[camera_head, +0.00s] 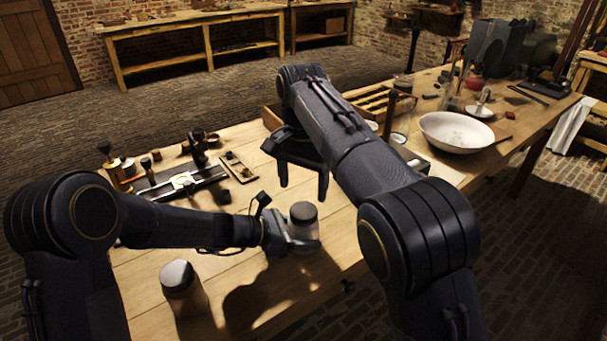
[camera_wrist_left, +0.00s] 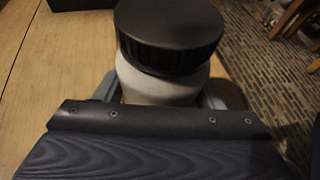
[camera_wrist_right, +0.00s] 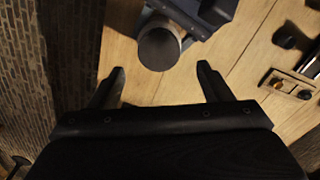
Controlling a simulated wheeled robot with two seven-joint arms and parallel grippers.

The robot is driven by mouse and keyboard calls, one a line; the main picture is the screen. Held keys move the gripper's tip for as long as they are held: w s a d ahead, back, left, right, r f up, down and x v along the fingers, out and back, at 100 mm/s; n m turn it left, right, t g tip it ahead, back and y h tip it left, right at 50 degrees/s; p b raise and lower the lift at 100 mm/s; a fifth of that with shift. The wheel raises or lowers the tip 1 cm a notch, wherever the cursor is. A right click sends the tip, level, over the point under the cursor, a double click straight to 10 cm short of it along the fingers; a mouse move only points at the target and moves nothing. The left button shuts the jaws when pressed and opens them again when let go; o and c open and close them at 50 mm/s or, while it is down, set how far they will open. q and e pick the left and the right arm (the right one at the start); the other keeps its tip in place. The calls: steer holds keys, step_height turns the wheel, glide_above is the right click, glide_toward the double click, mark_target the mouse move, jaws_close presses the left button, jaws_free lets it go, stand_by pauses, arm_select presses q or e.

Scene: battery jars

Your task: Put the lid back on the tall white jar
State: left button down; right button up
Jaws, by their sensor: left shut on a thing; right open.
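A pale jar (camera_head: 303,230) with a dark lid (camera_head: 303,211) stands upright at the near part of the table. My left gripper (camera_head: 300,244) is shut around its body, below the lid. In the left wrist view the black lid (camera_wrist_left: 170,35) sits on top of the white body (camera_wrist_left: 160,85); whether it is fully seated I cannot tell. My right gripper (camera_head: 303,188) is open and empty above and behind this jar. In the right wrist view the lid (camera_wrist_right: 158,48) lies just beyond and between the open fingers (camera_wrist_right: 161,74).
A second jar (camera_head: 184,292) with a dark top stands at the near left edge. Small instruments (camera_head: 180,181) lie on the left of the table. A white bowl (camera_head: 456,132) and a wooden rack (camera_head: 380,102) are further right. Bare wood surrounds the held jar.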

mark_target(304, 210)
steer(key=n, duration=0.5)
steer(key=shift+r, duration=0.2)
steer(key=n, duration=0.3)
steer(key=shift+r, duration=0.1)
steer(key=n, duration=0.5)
steer(key=shift+r, duration=0.15)
steer(key=n, duration=0.7)
steer(key=shift+r, duration=0.25)
steer(key=n, duration=0.6)
steer(key=shift+d+r+n, duration=0.1)
steer(key=shift+r+n, duration=0.15)
steer(key=shift+n, duration=0.15)
steer(key=shift+f, duration=4)
